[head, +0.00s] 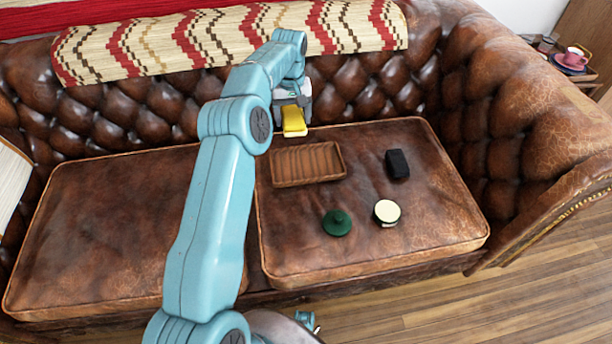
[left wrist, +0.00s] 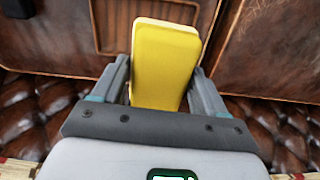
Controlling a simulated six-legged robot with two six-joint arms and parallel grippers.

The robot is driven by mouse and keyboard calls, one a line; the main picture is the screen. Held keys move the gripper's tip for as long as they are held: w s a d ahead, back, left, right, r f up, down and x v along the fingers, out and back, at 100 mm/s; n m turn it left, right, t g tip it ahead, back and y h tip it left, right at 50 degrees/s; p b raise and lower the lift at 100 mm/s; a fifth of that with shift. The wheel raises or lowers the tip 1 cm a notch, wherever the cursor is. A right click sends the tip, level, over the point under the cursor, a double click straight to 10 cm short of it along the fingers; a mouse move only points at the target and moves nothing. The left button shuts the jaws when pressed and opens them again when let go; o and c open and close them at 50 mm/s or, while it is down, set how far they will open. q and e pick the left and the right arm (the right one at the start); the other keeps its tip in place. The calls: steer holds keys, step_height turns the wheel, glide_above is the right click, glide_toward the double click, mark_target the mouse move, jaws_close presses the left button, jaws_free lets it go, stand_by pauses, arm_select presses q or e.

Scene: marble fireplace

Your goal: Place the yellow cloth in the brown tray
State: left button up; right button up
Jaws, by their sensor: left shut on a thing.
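The yellow cloth (head: 293,121) looks like a small folded block with a pale edge. My left gripper (head: 293,108) is shut on it and holds it just behind the brown tray's back edge in the head view. In the left wrist view the yellow cloth (left wrist: 164,65) stands between the two fingers of the left gripper (left wrist: 163,85). The brown tray (head: 308,163) is a shallow ribbed rectangle on the right seat cushion and looks empty. Part of the tray (left wrist: 112,22) shows behind the cloth in the left wrist view.
On the same cushion (head: 430,215) lie a black block (head: 397,163), a green round lidded object (head: 337,223) and a cream-topped round tin (head: 387,212), all right of or in front of the tray. The tufted sofa back (head: 350,95) rises close behind the gripper. The left cushion (head: 110,215) is clear.

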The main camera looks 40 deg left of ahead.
arm_select(q)
steer(key=shift+s+a+f+b, duration=0.15)
steer(key=shift+a+b, duration=0.1)
steer(key=shift+a, duration=0.2)
steer(key=shift+s+a+f+b, duration=0.1)
steer(key=shift+a+b, duration=0.15)
steer(key=shift+a, duration=0.15)
steer(key=shift+s+a, duration=0.15)
steer(key=b, duration=0.6)
glide_above(289, 168)
step_height(289, 168, down, 14)
steer(key=shift+s+r, duration=0.1)
steer(key=shift+r, duration=0.15)
steer(key=shift+f+b, duration=1)
steer(key=shift+f, duration=2)
arm_select(e)
step_height(289, 168, down, 10)
steer(key=shift+w+d, duration=0.2)
steer(key=shift+d, duration=0.05)
arm_select(q)
steer(key=shift+f, duration=0.2)
steer(key=o, duration=0.7)
steer(key=shift+c, duration=0.2)
steer(key=shift+r, duration=0.1)
